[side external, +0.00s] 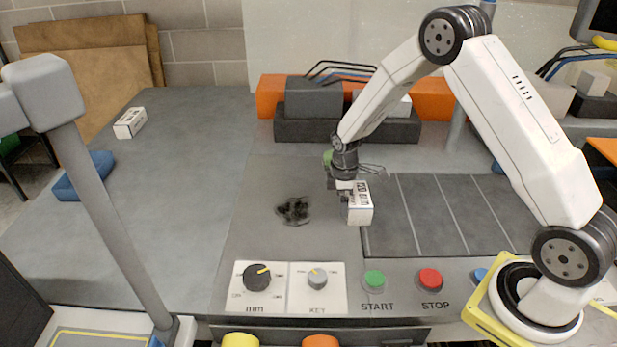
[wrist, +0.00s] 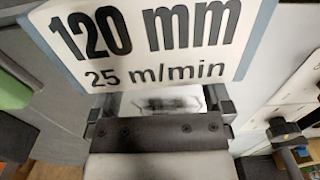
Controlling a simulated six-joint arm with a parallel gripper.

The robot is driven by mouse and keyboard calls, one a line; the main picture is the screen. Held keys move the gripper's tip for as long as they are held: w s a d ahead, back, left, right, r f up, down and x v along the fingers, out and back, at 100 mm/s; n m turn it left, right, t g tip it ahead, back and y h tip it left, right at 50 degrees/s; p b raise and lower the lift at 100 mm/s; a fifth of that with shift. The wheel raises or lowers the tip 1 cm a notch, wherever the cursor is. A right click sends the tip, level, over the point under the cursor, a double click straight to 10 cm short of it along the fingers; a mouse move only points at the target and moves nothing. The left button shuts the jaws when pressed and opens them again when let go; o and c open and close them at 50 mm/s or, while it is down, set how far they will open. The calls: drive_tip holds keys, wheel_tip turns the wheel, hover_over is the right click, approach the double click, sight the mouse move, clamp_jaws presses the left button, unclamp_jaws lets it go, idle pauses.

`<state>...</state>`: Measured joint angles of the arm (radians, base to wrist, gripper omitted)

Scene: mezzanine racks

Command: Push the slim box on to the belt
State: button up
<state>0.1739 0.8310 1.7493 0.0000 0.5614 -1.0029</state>
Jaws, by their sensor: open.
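My gripper (side external: 345,192) is open, pointing down over the grey work surface in the side view. A white block (side external: 360,210) with dark lettering is right beside the fingers; I cannot tell whether it touches them. A white plate reading "120 mm, 25 m/min" (wrist: 150,38) fills the top of the wrist view. Also there, a pale thing with dark marks (wrist: 165,102) shows between my open jaws (wrist: 162,112), partly hidden. A small white box (side external: 130,123) lies at the far left. I cannot tell which is the slim box. A dark panel with pale lines (side external: 435,215), possibly the belt, is to the right.
A control panel with a black knob (side external: 257,277), a green START button (side external: 375,281) and a red STOP button (side external: 430,281) lines the front. A blue block (side external: 84,177) is at left. Grey and orange blocks stand behind. A grey post (side external: 110,220) crosses the left side.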

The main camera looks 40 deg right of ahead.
sight(362, 193)
drive_tip(key=shift+s+d, duration=0.1)
drive_tip(key=shift+s+d, duration=0.2)
drive_tip(key=shift+d, duration=0.05)
drive_tip(key=shift+s+d, duration=0.1)
idle(0.5)
drive_tip(key=shift+s+d, duration=0.25)
drive_tip(key=shift+s+d, duration=0.2)
drive_tip(key=shift+d, duration=0.05)
idle(0.5)
drive_tip(key=shift+s+d, duration=0.25)
drive_tip(key=shift+s+d, duration=0.1)
drive_tip(key=shift+d, duration=0.05)
idle(0.5)
drive_tip(key=shift+s+d, duration=0.3)
drive_tip(key=shift+s, duration=0.05)
drive_tip(key=shift+s+d, duration=0.1)
drive_tip(key=shift+d, duration=0.1)
idle(0.4)
